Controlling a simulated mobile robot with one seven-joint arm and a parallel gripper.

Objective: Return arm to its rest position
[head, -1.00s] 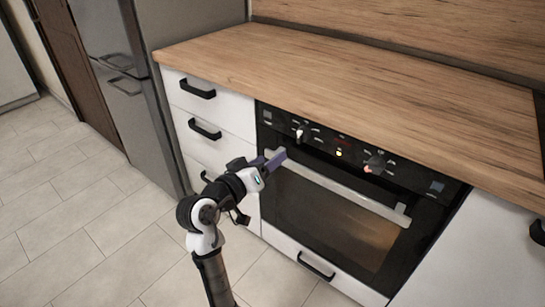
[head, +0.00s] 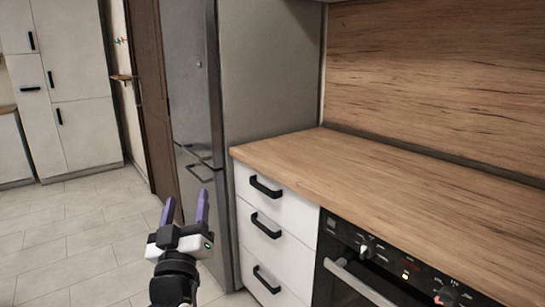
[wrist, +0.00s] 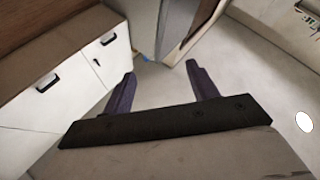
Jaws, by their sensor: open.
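My gripper (head: 185,212) is at the lower left of the head view, pointing up in the picture. Its two purple fingers stand apart with nothing between them. In front of the left side of the drawers and the fridge, it touches nothing that I can see. In the wrist view my gripper (wrist: 162,82) also shows open and empty, with floor and cabinet fronts beyond it. The rest of my arm is mostly below the head view's lower edge.
White drawers (head: 268,225) with black handles stand right of my gripper, under a bare wooden worktop (head: 390,195). A black oven (head: 370,265) is at the lower right. A steel fridge (head: 265,80) stands behind. Tiled floor (head: 70,240) at left is clear.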

